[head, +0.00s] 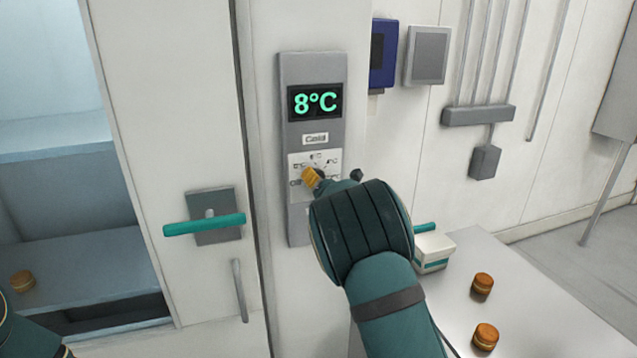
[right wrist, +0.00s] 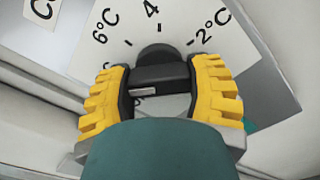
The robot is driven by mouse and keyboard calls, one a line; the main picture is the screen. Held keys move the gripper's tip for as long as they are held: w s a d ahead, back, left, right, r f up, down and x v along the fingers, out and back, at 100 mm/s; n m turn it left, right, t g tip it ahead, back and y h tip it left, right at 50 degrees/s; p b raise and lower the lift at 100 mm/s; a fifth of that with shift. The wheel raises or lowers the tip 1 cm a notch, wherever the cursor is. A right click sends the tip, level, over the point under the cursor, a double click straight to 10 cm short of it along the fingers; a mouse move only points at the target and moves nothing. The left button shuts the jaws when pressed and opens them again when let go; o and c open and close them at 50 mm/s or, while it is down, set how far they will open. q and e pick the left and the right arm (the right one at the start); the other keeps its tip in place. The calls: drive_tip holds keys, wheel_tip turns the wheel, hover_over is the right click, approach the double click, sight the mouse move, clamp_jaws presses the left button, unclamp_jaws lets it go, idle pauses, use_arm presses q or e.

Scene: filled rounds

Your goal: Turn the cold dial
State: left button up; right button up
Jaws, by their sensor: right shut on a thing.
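The cold dial (right wrist: 158,76) is a dark knob on a white scale plate (head: 328,160) marked in degrees, on a grey wall panel (head: 297,68). The green display (head: 315,103) above it reads 8°C. My right gripper (head: 313,178) has its yellow fingers at the dial, and the hand hides most of the knob in the head view. In the right wrist view the fingers (right wrist: 162,95) stand on either side of the knob, shut on it. The 6°C, 4 and 2°C marks show around it. The knob's pointing direction is unclear.
A white door with a teal handle (head: 204,224) stands left of the panel, beside an open shelved space (head: 60,190).

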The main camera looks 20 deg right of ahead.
drive_tip(key=shift+f+m+b, duration=0.1)
drive_tip(key=shift+m+b, duration=0.4)
drive_tip(key=shift+b, duration=0.1)
drive_tip(key=m+b, duration=0.6)
drive_tip(key=b, duration=0.1)
drive_tip(key=shift+m, duration=0.4)
drive_tip(key=m+b, duration=0.3)
drive_tip(key=shift+m, duration=0.3)
drive_tip(key=m+b, duration=0.3)
drive_tip(key=m, duration=0.1)
drive_tip(key=shift+m, duration=0.3)
use_arm(q)
wheel_tip(320, 180, down, 16)
drive_tip(key=s+b, duration=0.1)
drive_tip(key=shift+d+f+b, duration=0.2)
drive_tip(key=shift+f+b, duration=0.05)
drive_tip(key=shift+b, duration=0.05)
use_arm(e)
drive_tip(key=shift+m, duration=1.8)
drive_tip(key=shift+r, duration=0.2)
drive_tip(key=o, duration=1.2)
